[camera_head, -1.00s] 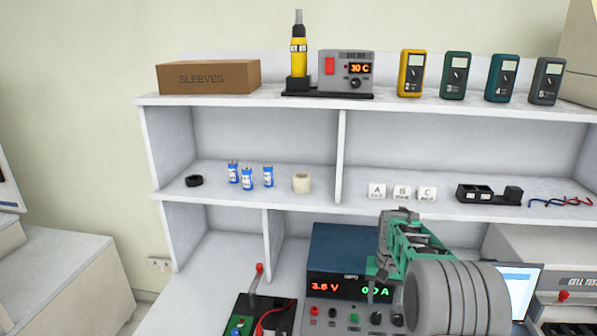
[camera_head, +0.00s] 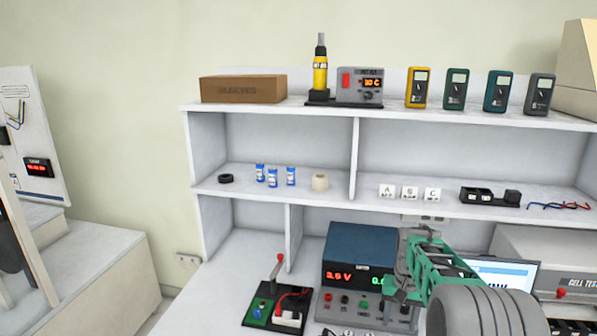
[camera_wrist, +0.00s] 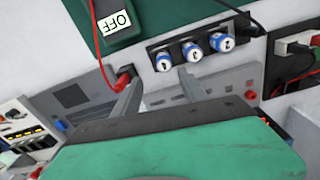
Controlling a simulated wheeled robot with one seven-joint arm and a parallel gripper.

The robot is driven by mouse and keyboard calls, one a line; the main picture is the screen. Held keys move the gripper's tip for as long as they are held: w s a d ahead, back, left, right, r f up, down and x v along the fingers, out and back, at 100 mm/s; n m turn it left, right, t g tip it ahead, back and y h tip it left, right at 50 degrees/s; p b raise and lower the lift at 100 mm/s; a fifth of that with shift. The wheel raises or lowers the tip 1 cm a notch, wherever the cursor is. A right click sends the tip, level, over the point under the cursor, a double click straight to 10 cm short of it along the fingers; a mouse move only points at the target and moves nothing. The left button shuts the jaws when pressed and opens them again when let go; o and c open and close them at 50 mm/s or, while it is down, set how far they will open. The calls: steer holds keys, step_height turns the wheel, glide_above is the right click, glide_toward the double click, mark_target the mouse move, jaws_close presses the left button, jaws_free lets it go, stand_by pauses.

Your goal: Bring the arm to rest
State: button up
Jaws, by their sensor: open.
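My gripper (camera_head: 408,268) is at the lower right in the head view, held out in front of the right side of the blue power supply (camera_head: 350,248). Its green body and grey wrist hide part of that display. In the wrist view its two grey fingers (camera_wrist: 160,92) stand apart with nothing between them. The green gripper body fills the bottom of that view. Beyond the fingers, a black holder with several blue cells (camera_wrist: 193,53) and a grey panel lie below; I cannot tell how far.
The shelf (camera_head: 270,187) carries blue cells, a tape roll, lettered blocks and a battery holder; meters and a sleeves box (camera_head: 243,89) stand on top. A lever board (camera_head: 270,308) is on the bench. A cell tester (camera_head: 565,270) stands right. A red cable (camera_wrist: 105,55) runs near one finger.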

steer(key=s+a+r+n+t, duration=0.2)
steer(key=s+a+r, duration=0.55)
steer(key=s, duration=0.35)
steer(key=s+a+n+t, duration=0.1)
steer(key=s+a, duration=0.2)
steer(key=s, duration=0.9)
steer(key=shift+a+f+n, duration=0.3)
steer(key=shift+n, duration=0.1)
steer(key=shift+s, duration=0.1)
